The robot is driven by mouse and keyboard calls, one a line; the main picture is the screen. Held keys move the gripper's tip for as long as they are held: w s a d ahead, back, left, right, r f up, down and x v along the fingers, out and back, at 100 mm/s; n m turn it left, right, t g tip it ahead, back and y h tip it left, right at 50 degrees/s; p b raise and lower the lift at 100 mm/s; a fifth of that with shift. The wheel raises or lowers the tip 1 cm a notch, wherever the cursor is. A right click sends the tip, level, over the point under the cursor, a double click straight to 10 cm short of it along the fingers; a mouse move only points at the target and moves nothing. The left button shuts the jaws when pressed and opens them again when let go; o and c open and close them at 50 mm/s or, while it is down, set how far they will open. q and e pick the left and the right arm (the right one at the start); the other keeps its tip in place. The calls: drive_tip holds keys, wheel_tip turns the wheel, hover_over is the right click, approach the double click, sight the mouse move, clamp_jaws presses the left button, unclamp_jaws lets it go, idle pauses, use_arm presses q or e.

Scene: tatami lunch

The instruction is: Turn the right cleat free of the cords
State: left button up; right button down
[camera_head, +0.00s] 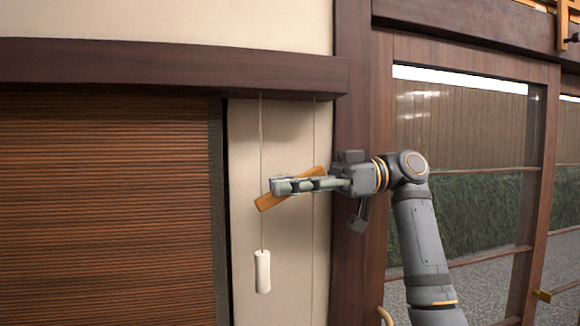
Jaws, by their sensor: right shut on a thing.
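The right cleat (268,202) is an orange-brown wooden bar on the pale wall strip. It is tilted, with its left end low and its right end high. My right gripper (284,186) reaches in from the right and is shut on the cleat, hiding its middle. A thin left cord (261,130) hangs down past the cleat's left end to a white pull (262,271). A second cord (314,132) hangs near the cleat's right end. I cannot tell whether either cord touches the cleat. My left gripper is not in view.
A brown slatted blind (105,200) fills the left side. A dark wooden beam (170,68) runs above the cords. A dark post (350,255) and glazed sliding doors (465,120) stand to the right, behind my right arm.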

sight(327, 175)
drive_tip(key=shift+h+p, duration=0.8)
drive_tip(key=shift+p, duration=0.1)
drive_tip(key=c, duration=1.3)
unclamp_jaws()
drive_tip(key=shift+w+d, duration=0.1)
drive_tip(key=shift+d, duration=0.25)
drive_tip(key=v, duration=0.7)
drive_tip(key=shift+a, duration=0.15)
